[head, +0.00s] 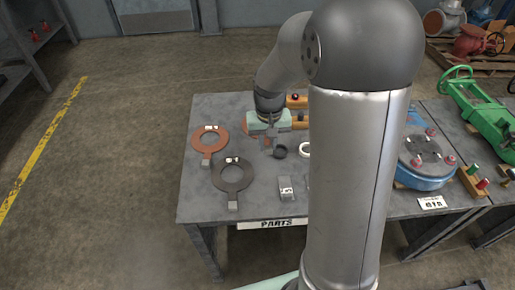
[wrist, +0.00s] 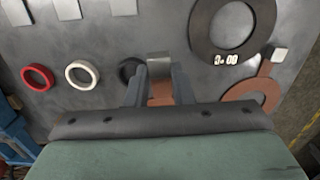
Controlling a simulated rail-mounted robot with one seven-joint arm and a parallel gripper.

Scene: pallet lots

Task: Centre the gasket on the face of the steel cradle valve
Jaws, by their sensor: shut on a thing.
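My gripper (head: 268,128) is over the left part of the parts table. In the wrist view its fingers (wrist: 159,90) are shut on the copper-coloured neck of a gasket (wrist: 160,95), with a grey end block (wrist: 160,58) beyond the fingers. Most of this gasket is hidden under the gripper; a copper edge (head: 256,131) shows in the head view. I cannot tell whether it touches the table. A blue valve (head: 427,180) with a round dark grey face and several studs stands at the right. I cannot make out which valve is the steel cradle one; my arm hides part of the scene.
A copper-coloured gasket (head: 197,139) and a dark gasket (head: 216,174) lie left of my gripper. A black ring (head: 280,151), a white ring (head: 304,148) and a red ring (wrist: 37,77) lie nearby. A green valve (head: 487,110) stands far right. The table's front left corner is clear.

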